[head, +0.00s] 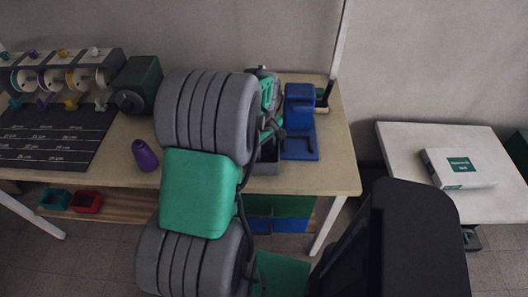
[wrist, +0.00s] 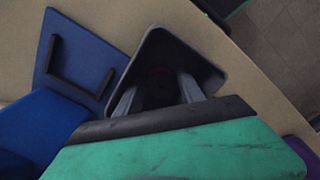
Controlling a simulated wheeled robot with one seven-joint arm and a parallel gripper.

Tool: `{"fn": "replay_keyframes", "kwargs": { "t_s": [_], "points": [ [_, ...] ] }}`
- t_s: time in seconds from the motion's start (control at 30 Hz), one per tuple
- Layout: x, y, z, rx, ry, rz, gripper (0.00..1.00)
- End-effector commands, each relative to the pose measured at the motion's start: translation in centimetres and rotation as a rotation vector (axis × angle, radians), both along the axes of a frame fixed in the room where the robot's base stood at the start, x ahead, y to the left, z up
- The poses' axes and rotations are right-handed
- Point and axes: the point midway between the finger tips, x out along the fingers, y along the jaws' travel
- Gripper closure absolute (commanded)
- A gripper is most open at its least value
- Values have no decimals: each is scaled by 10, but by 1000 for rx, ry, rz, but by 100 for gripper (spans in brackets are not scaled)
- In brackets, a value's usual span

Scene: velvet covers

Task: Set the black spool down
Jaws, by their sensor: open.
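The bin's inside and my fingertips are not clear there.
A white side table (head: 392,146) holds a white box (head: 456,168).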

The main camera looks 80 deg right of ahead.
Motion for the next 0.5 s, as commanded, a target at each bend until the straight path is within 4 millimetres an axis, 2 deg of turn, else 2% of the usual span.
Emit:
{"fn": "replay_keyframes", "kwargs": {
  "t_s": [0.17,0.4,0.5],
  "points": [
    [0,-2,32,-6,-1,0,54],
    [0,-1,93,-6,0,0,54],
    [0,-1,110,-2,0,0,54]
  ]
}}
